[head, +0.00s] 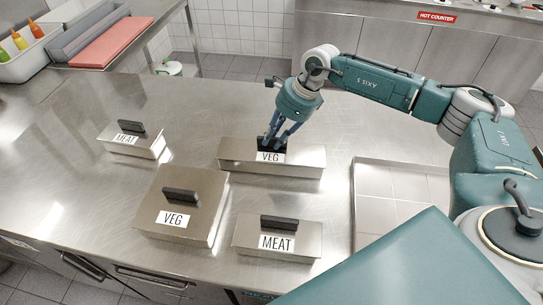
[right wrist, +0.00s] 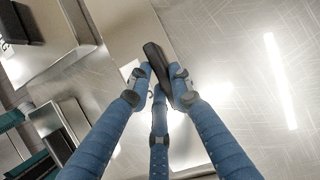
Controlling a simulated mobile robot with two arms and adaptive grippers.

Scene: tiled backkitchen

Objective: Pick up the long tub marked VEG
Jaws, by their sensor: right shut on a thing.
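The long steel tub marked VEG (head: 305,158) lies in the middle of the counter, with a black handle on its lid and a white label on its front. My right gripper (head: 272,143) comes down on it from above, and its blue fingers are shut on the black handle. In the right wrist view the fingers (right wrist: 158,85) close around the handle (right wrist: 153,58), with the tub's lid (right wrist: 117,35) beneath. The tub looks level; I cannot tell whether it touches the counter. My left gripper is not in view.
A broad tub marked VEG (head: 212,190) stands in front to the left. A tub marked MEAT (head: 248,232) is in front, and a smaller MEAT tub (head: 152,149) is at the left. A sectioned steel tray (head: 375,213) lies to the right.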

